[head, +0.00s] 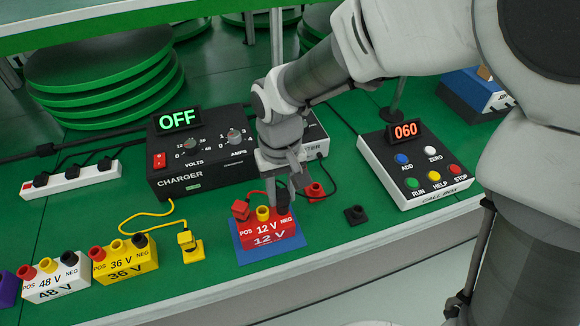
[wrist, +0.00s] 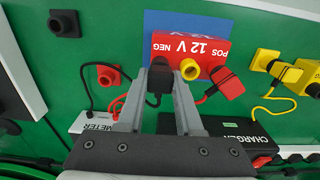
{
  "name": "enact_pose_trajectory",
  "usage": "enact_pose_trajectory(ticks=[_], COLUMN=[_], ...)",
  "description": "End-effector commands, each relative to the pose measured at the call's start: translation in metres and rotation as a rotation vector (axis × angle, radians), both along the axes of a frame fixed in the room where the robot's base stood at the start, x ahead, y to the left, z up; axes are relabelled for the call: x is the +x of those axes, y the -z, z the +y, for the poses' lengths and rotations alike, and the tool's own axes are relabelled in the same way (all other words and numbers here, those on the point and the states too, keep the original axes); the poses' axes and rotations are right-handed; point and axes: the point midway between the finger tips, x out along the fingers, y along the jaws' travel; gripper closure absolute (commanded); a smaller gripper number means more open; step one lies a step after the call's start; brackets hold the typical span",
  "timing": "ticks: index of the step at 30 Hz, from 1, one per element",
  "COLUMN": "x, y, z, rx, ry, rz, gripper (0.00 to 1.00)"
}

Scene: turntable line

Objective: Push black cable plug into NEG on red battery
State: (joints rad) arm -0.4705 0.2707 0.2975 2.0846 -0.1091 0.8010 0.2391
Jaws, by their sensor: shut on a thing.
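The red 12 V battery (head: 268,233) stands on a blue mat (head: 240,249); it also shows upside down in the wrist view (wrist: 203,44). My gripper (head: 284,192) is shut on the black cable plug (wrist: 156,84), with one finger on each side of it. The plug is at the NEG end of the battery, in line with the yellow middle post (wrist: 190,68). The fingers hide the NEG socket, so I cannot tell whether the plug is in it. The red plug (head: 241,209) sits at POS, with its red cable running back.
An empty red holder (head: 315,191) stands just right of my gripper, and a black one (head: 356,214) farther right. The charger (head: 200,150) and meter (head: 314,140) stand behind. Yellow (head: 125,264) and white (head: 58,278) batteries stand left. The call box (head: 420,170) is at right.

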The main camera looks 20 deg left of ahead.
Motion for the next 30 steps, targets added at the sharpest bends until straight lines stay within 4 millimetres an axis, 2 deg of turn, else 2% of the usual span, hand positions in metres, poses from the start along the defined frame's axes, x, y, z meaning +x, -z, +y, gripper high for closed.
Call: enact_pose_trajectory(ticks=[7, 8, 12, 14, 23, 30], x=[0.000, 0.000, 0.000, 0.000, 0.000, 0.000], y=[0.000, 0.000, 0.000, 0.000, -0.001, -0.011], z=[0.000, 0.000, 0.000, 0.000, 0.000, 0.000], rx=[0.000, 0.000, 0.001, 0.001, 0.000, 0.001], ry=[0.000, 0.000, 0.000, 0.000, 0.000, 0.000], rz=[0.000, 0.000, -0.001, -0.001, 0.000, -0.001], gripper=[1.00, 0.64, 0.38, 0.30, 0.30, 0.30])
